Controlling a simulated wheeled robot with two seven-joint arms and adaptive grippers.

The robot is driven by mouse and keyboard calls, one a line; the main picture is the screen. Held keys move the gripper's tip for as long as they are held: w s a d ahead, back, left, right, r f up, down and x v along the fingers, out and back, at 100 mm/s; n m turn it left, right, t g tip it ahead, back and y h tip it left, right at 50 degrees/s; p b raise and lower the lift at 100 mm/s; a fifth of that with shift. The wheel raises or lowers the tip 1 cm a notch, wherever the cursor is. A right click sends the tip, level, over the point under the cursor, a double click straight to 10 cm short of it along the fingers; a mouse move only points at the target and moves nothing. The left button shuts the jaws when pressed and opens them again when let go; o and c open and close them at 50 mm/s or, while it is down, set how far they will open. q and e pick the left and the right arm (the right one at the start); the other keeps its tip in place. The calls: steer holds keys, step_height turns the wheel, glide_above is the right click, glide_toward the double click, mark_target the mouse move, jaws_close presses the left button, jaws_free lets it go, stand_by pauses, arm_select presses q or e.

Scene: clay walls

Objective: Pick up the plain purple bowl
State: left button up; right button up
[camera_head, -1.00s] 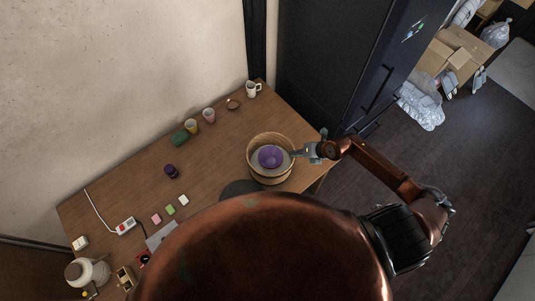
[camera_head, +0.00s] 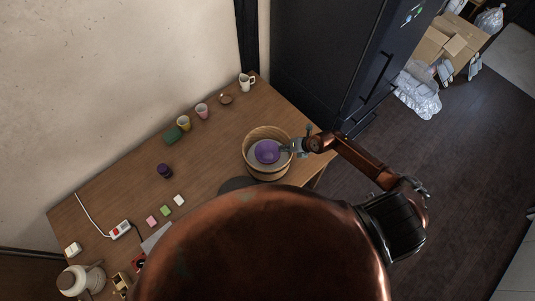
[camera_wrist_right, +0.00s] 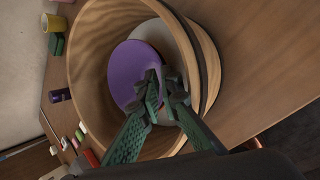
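The plain purple bowl (camera_head: 267,151) sits inside a round wooden tub (camera_head: 249,165). In the right wrist view the bowl (camera_wrist_right: 126,72) shows its inside, with the tub's wooden wall (camera_wrist_right: 88,62) around it. My right gripper (camera_head: 287,149) reaches over the tub's right rim to the bowl's edge. In the wrist view its green fingers (camera_wrist_right: 164,86) are close together at the bowl's rim, one on the inner side and one on the outer side. They look shut on the rim, and the contact itself is partly hidden. My left gripper is not in view.
The tub stands on a wooden table (camera_head: 215,150) near its right edge. Several cups, a dark purple object (camera_head: 165,171) and a green item (camera_head: 172,135) lie to the left. A white mug (camera_head: 245,82) stands at the back. A dark cabinet (camera_head: 315,60) rises behind.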

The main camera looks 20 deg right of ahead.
steer(key=x, duration=0.2)
steer(key=shift+f, duration=0.3)
steer(key=shift+s+f, duration=0.1)
jaws_close()
